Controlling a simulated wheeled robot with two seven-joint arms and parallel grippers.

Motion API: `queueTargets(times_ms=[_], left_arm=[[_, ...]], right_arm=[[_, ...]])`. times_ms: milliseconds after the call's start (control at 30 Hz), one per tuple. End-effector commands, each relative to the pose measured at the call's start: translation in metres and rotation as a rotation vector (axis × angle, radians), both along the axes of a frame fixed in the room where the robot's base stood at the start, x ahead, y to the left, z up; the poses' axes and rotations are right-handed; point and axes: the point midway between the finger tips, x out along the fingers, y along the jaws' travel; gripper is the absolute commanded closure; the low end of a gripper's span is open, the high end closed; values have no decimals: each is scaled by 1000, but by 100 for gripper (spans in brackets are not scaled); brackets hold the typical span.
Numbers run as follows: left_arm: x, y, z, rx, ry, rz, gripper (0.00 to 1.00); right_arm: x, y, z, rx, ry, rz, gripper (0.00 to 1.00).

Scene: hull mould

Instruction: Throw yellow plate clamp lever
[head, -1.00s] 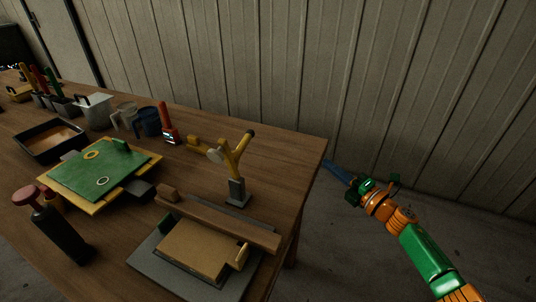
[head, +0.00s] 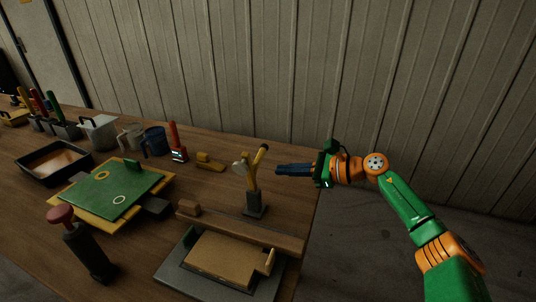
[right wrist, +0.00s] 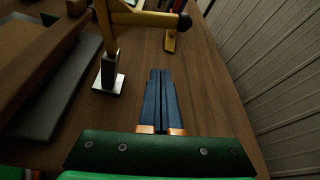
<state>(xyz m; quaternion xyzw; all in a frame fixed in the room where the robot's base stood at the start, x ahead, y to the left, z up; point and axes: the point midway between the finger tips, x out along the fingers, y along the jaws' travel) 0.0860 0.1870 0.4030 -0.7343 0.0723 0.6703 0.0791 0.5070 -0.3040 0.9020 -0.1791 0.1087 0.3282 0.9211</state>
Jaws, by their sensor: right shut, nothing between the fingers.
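The yellow clamp lever (head: 258,160) stands raised at a slant, with a dark knob at its tip, on a clamp with a grey base block (head: 255,205) near the table's right end. In the right wrist view the yellow lever (right wrist: 145,18) crosses the upper left and ends in the dark knob. The grey post (right wrist: 108,72) stands left of my fingers. My right gripper (head: 280,169) is shut and empty, its blue fingers pointing left just right of the lever, apart from it. It also shows in the right wrist view (right wrist: 160,72). My left gripper is out of view.
A grey mould base with a tan block (head: 230,257) and a wooden bar (head: 245,232) lies in front of the clamp. A low yellow piece (head: 209,162) lies behind it. A green plate (head: 112,190) and a black-handled tool (head: 85,250) are left. A ribbed wall stands behind.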

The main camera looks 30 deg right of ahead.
Motion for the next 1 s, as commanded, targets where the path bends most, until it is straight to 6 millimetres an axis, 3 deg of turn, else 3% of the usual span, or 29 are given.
queueTargets(times_ms=[200,300,433,1000], left_arm=[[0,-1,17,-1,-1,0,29],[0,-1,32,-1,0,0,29],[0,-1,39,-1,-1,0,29],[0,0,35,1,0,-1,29]], right_arm=[[33,26,-6,4,-1,1,100],[28,28,13,-1,1,1,100],[25,30,23,0,1,-1,100],[25,31,25,-11,-11,-1,100]])
